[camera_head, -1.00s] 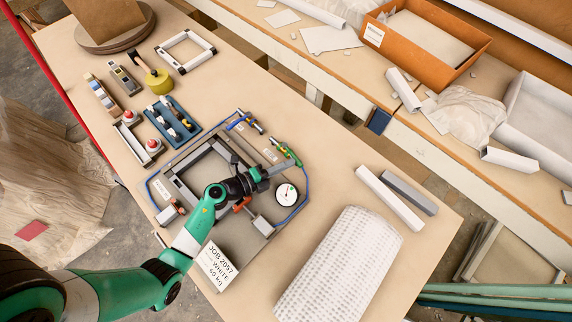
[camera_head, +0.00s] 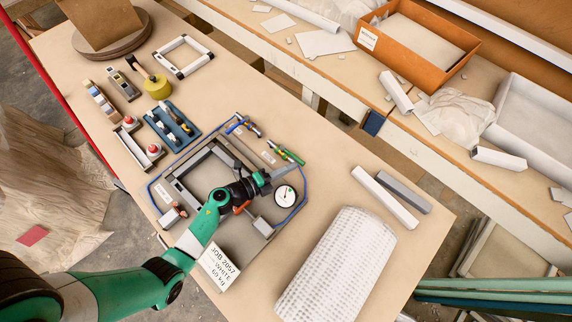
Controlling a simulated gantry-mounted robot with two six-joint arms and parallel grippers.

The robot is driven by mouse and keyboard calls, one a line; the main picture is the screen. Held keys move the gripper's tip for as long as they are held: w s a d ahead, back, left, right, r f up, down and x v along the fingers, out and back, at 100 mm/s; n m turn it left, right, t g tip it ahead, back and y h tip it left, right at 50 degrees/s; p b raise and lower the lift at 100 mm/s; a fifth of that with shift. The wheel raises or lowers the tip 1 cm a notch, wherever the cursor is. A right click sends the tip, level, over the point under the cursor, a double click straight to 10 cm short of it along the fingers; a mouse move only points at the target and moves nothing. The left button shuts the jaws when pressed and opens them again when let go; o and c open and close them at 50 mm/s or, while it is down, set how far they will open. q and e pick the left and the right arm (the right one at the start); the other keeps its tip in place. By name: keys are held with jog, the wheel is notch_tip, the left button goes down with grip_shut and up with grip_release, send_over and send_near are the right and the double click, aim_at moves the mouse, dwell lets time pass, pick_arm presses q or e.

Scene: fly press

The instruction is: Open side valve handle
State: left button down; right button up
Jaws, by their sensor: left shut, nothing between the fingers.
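The fly press frame (camera_head: 185,196) lies on the table, a grey square frame with blue hoses around it. A valve with a green handle (camera_head: 287,153) sits at its upper right side. A second valve with a blue handle (camera_head: 237,125) sits at the top. A round white gauge (camera_head: 285,196) is on the right side. My left gripper (camera_head: 279,174) is shut and empty, its tip between the green valve and the gauge, apart from the green handle. An orange-red part (camera_head: 242,208) shows partly under my left wrist. My right gripper is not in view.
A white sign reading JOB 2057 (camera_head: 217,267) stands at the frame's near edge. A white textured roll (camera_head: 335,265) and two bars (camera_head: 385,198) lie to the right. A blue tool tray (camera_head: 172,127) lies behind left. Table between roll and valves is clear.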

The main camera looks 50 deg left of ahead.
pick_arm(q)
jog(key=p+v, duration=0.1)
jog(key=v, duration=0.3)
jog(key=d+p+v, duration=0.1)
jog(key=v, duration=0.3)
jog(key=d+p+v, duration=0.1)
jog(key=v, duration=0.3)
jog(key=shift+s+d+r+p, duration=0.1)
jog(key=shift+s+d+p, duration=0.05)
jog(key=shift+d+p, duration=0.15)
jog(key=shift+s, duration=0.4)
